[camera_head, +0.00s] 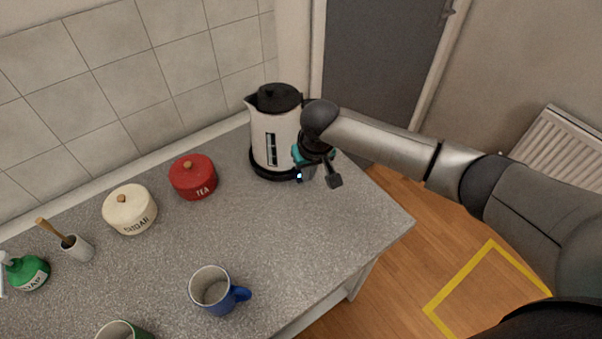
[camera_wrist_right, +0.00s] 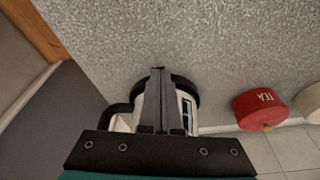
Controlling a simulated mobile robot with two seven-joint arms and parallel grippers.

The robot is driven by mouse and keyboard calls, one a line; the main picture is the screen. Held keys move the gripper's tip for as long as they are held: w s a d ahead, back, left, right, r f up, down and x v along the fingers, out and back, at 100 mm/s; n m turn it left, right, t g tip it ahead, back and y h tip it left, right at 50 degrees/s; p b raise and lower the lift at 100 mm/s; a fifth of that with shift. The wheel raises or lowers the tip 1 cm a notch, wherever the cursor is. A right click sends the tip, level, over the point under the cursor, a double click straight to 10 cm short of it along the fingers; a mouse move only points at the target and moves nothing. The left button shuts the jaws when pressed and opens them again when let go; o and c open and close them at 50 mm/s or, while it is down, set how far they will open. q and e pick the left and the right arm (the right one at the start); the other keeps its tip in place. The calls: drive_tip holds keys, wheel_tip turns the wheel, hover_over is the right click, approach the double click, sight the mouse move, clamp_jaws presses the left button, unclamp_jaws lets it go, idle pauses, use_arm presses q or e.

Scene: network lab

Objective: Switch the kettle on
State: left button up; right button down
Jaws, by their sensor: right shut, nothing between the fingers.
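The kettle (camera_head: 270,138) is white with a black lid, a dark level window and a black base (camera_head: 262,172). It stands upright near the back right of the worktop. My right gripper (camera_head: 303,177) is beside the kettle's right side, low near the base, fingers shut and empty. In the right wrist view the shut fingers (camera_wrist_right: 158,72) overlap the kettle (camera_wrist_right: 187,118), with its black handle at the left. A small bright spot shows by the fingertips in the head view. The switch cannot be made out, and whether the fingers touch the kettle cannot be told. My left gripper is not in view.
A red tea tin (camera_head: 193,178) and a cream sugar tin (camera_head: 130,210) stand left of the kettle. A blue-handled mug (camera_head: 212,290) is nearer the front. The speckled worktop (camera_head: 330,235) is clear in front of the kettle. A tiled wall (camera_head: 110,90) runs behind.

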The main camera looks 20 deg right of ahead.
drive_tip(key=v, duration=1)
drive_tip(key=shift+r+p, duration=0.4)
drive_tip(key=shift+s, duration=0.1)
drive_tip(key=shift+s, duration=0.1)
